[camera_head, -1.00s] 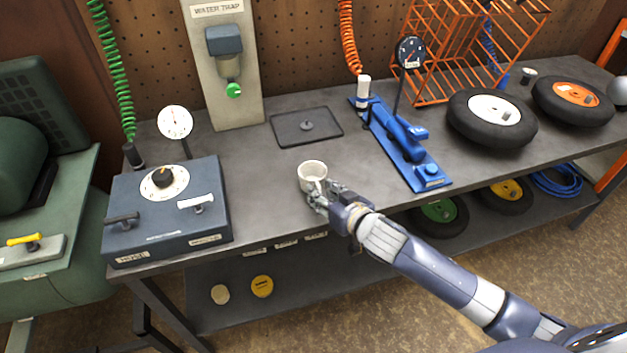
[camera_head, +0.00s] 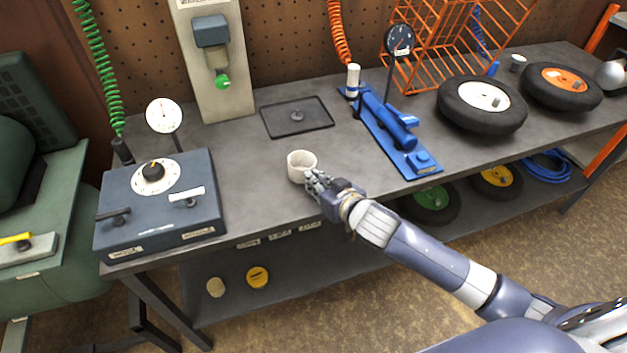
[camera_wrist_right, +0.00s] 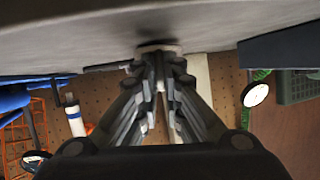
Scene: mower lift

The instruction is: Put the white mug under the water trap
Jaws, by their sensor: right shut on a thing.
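The white mug (camera_head: 301,166) is upright at the front middle of the grey workbench, in the head view. My right gripper (camera_head: 314,182) is shut on its near side; the fingers hide that part, and I cannot tell whether the mug touches the bench. In the right wrist view the fingers (camera_wrist_right: 160,82) close together, with a pale bit of the mug (camera_wrist_right: 160,46) beyond their tips. The water trap (camera_head: 217,65), with a grey top, clear bowl and green knob, is on an upright panel at the back left of the mug. My left gripper is not in view.
A dark flat tray (camera_head: 312,124) lies behind the mug. A blue-grey box with a dial (camera_head: 160,220) stands to the left. A blue pump (camera_head: 398,135) lies to the right, with wheels (camera_head: 462,122) beyond. The bench between mug and panel is clear.

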